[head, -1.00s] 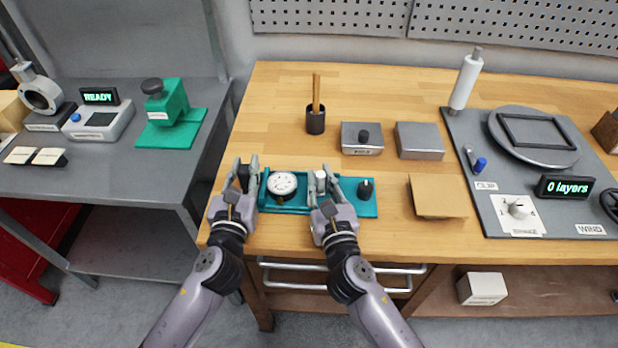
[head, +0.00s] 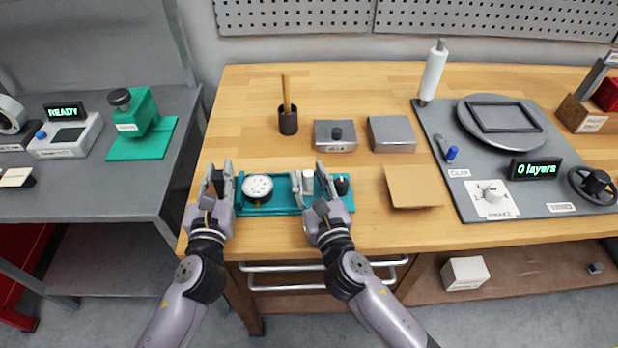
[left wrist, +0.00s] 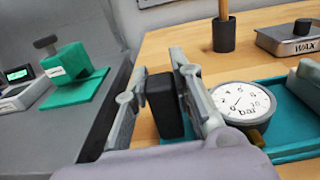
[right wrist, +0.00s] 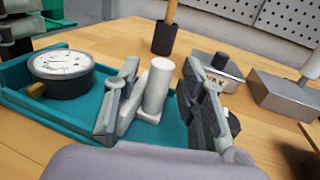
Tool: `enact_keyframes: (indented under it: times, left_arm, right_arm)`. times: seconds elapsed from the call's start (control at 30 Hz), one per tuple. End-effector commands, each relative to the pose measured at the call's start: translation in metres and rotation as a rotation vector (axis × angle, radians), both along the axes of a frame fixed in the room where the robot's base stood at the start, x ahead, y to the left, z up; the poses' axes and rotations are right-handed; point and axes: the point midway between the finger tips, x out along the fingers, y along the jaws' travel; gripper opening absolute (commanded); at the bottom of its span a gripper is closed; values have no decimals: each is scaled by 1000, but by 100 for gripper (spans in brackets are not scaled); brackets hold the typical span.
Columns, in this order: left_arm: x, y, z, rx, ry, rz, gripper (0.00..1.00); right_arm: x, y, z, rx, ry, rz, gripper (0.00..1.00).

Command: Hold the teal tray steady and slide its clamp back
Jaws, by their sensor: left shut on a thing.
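The teal tray (head: 272,210) lies on the wooden bench near its front edge. A round white dial gauge (head: 257,187) sits in its left part and shows in the left wrist view (left wrist: 240,101). My left gripper (head: 221,181) is shut on the black handle (left wrist: 165,105) at the tray's left end. The clamp (head: 308,182), a pale upright post on a grey block, stands right of the gauge with a clear gap between them. My right gripper (right wrist: 165,95) is open, its fingers on either side of the clamp post. A black knob (head: 341,184) stands at the tray's right end.
Behind the tray are a pencil cup (head: 288,120), a knobbed metal WAX box (head: 335,135) and a grey block (head: 391,134). A cardboard piece (head: 413,187) lies right of it, before the winding station (head: 440,135). A side table (head: 95,185) stands left.

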Motion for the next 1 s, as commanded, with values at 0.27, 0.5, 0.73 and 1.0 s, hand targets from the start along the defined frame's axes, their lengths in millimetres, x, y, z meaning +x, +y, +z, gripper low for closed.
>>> enact_keyframes:
  times: [0.27, 0.5, 0.73, 1.0]
  left_arm:
    - [0, -1, 1, -1, -2, -3, 0]
    - [0, -1, 1, -2, -2, -3, 0]
    - [0, -1, 1, -2, -2, -3, 0]
    - [0, -1, 1, -2, -3, -2, 0]
  right_arm:
    - [-13, -3, -1, -1, 2, 2, 38]
    - [-62, -16, -2, 0, 5, 2, 38]
    - [-101, -27, -1, 0, 4, 0, 38]
    - [-116, -31, 0, -1, 1, 0, 38]
